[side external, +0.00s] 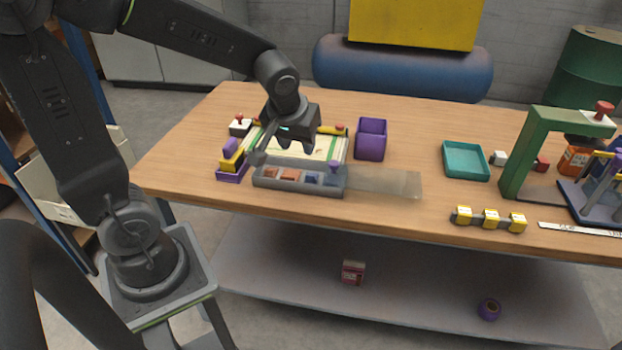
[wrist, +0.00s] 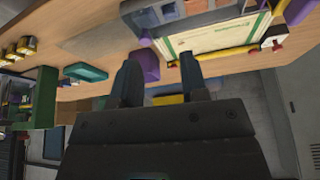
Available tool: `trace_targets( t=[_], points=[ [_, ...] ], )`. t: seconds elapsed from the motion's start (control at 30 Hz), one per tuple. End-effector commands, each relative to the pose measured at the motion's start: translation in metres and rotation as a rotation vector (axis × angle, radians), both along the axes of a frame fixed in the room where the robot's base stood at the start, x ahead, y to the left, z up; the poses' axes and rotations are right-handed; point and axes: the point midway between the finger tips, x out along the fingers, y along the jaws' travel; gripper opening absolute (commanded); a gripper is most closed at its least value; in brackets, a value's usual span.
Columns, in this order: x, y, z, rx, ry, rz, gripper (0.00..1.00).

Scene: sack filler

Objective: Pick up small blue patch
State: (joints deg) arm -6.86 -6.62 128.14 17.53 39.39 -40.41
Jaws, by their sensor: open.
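A grey compartment tray (side external: 258,181) lies near the front edge of the table. Two blue patches show in its right-hand compartments, a smaller-looking one (side external: 311,178) and another (side external: 330,181); I cannot tell for sure which is the small one. Reddish-brown patches (side external: 271,173) lie in the left compartments. My gripper (side external: 296,140) is open and empty, above and behind the tray, over the white sack sheet (side external: 318,148). In the wrist view my gripper's fingers (wrist: 158,62) are apart with nothing between them, and the tray (wrist: 182,24) is partly cut off at the top.
A purple bin (side external: 371,140) stands right of the sheet, and a teal tray (side external: 466,160) farther right. A translucent strip (side external: 390,182) extends right from the grey tray. A yellow-and-purple block (side external: 232,160) stands at the left. A green frame (side external: 525,150) and yellow-marked blocks (side external: 490,218) are at the right.

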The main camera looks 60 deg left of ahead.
Motion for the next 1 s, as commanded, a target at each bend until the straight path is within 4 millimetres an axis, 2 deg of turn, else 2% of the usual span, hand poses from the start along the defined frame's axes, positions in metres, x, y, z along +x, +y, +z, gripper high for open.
trace_targets(
  t=[0.03,0.2,0.37,0.7,1.0],
  points=[
    [0.01,0.007,-0.012,-0.002,0.011,0.045,0.4],
    [0.027,0.021,-0.034,-0.007,0.008,0.144,0.4],
    [0.033,0.027,-0.048,-0.009,0.009,0.168,0.4],
    [0.05,0.044,-0.104,-0.008,0.009,0.167,0.4],
    [0.057,0.051,-0.124,-0.01,0.007,0.165,0.4]
  ],
)
